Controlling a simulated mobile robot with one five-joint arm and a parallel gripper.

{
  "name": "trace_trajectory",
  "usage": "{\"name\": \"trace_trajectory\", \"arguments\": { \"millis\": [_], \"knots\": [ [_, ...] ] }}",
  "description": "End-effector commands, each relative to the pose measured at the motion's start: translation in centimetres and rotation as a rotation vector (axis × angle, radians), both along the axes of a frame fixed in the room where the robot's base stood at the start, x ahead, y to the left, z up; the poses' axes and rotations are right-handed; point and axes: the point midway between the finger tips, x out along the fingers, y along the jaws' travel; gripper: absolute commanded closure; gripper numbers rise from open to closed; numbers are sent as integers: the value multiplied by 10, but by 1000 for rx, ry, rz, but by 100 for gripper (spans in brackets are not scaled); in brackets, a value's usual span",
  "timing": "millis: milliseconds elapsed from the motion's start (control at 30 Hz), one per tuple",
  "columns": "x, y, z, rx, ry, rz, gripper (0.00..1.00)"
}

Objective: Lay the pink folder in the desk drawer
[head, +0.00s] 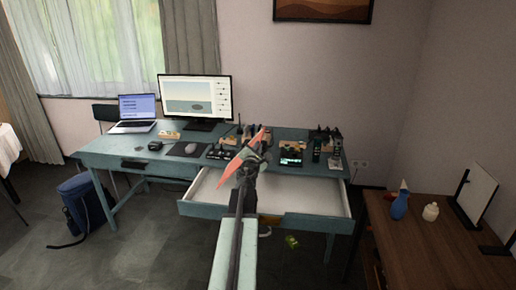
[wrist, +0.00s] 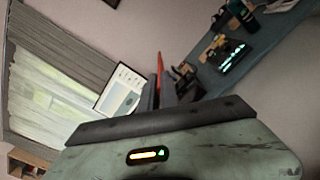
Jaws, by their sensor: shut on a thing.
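The pink folder (head: 233,167) is held in my gripper (head: 249,164), tilted and seen nearly edge-on. In the head view it appears in front of the desk's far half and the open drawer. In the wrist view only a thin edge of the folder (wrist: 160,70) shows between the dark fingers of my gripper (wrist: 160,92). The desk drawer (head: 318,198) is pulled open below the desk top. Its pale inside looks bare where I can see it; my arm covers part of it. The folder's height above the drawer is hard to tell.
The teal desk (head: 105,150) carries a laptop (head: 137,108), a monitor (head: 197,98), a mouse (head: 190,148) and several small devices behind the drawer. A brown table (head: 430,235) with a blue bottle (head: 400,206) stands at the right. A blue bag (head: 84,202) is on the floor at left.

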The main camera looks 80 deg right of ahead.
Motion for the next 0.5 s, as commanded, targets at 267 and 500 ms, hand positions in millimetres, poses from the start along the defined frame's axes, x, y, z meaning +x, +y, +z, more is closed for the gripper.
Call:
{"name": "trace_trajectory", "arguments": {
  "millis": [267,500],
  "knots": [
    [4,0,-37,0,-1,0,100],
    [7,0,-65,0,-1,0,100]
  ]
}}
